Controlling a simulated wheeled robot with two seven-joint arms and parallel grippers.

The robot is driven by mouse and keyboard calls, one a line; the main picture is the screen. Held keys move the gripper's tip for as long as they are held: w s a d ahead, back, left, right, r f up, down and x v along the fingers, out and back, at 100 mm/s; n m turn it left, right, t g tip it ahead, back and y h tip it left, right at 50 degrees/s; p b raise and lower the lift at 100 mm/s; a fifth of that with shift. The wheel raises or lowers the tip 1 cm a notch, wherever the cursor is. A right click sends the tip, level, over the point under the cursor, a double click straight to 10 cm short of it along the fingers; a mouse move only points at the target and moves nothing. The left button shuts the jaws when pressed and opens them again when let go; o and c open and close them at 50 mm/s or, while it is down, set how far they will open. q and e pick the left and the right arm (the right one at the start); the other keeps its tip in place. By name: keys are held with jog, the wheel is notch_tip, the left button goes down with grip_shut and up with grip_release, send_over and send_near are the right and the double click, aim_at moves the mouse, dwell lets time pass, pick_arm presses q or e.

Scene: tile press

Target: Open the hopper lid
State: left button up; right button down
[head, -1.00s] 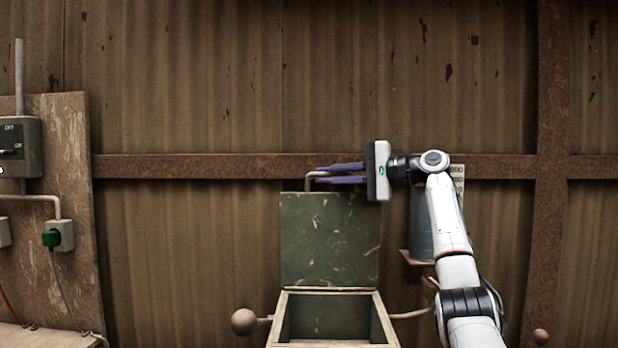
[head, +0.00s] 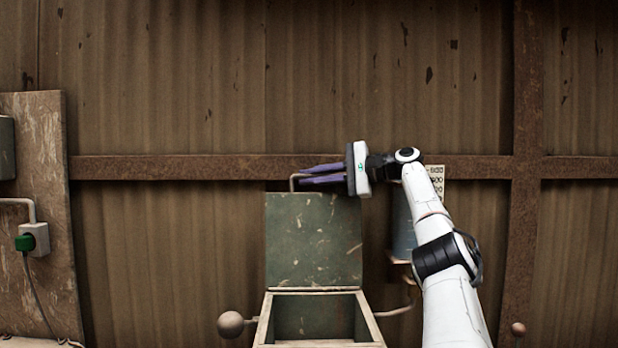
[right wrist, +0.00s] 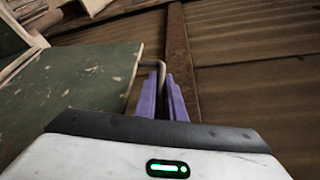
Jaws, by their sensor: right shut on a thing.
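The hopper lid (head: 313,240) is a scuffed dark green panel. It stands upright at the back of the open hopper (head: 264,320), whose pale wooden rim and dark inside show. My right gripper (head: 305,174) comes from the right with purple fingers shut on the handle. In the right wrist view the purple fingers (right wrist: 165,97) lie around the handle bar (right wrist: 152,63), beside the green lid (right wrist: 75,85). My left gripper is not in view.
A round wooden knob (head: 230,324) sticks out left of the hopper. A grey-blue cylinder (head: 403,232) on a bracket is partly behind my right arm. Corrugated wall (head: 180,100) stands behind.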

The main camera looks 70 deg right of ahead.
jog(key=shift+d+f, duration=0.1)
jog(key=shift+f, duration=0.15)
jog(key=c, duration=1.8)
grip_release()
jog(key=shift+d, duration=0.1)
jog(key=shift+c, duration=0.2)
jog(key=shift+r, duration=0.1)
jog(key=s+r+b, duration=0.1)
jog(key=s, duration=0.9)
jog(key=shift+r, duration=0.3)
jog(key=shift+s, duration=0.15)
